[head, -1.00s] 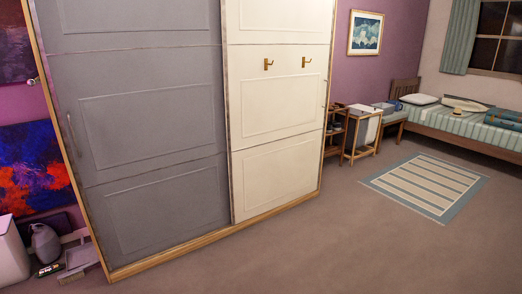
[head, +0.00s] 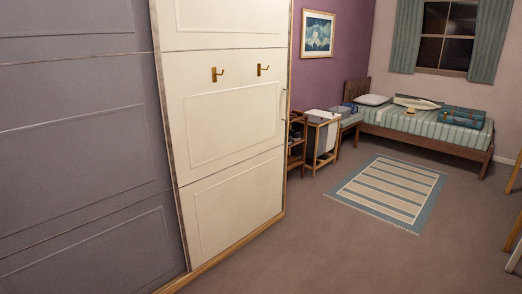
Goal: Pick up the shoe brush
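I cannot make out a shoe brush in the head view. A wooden shelf rack (head: 297,143) stands just past the wardrobe's right edge, with dark items on it that are too small to tell. Neither of my grippers shows in the head view.
A large wardrobe with a grey door (head: 75,130) and a cream door (head: 228,110) fills the left. Beyond it are a wooden hamper (head: 321,138), a bed (head: 425,128) with a teal case (head: 461,115), and a striped rug (head: 388,191). Wooden legs (head: 514,255) show at the right edge. Open carpet lies between.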

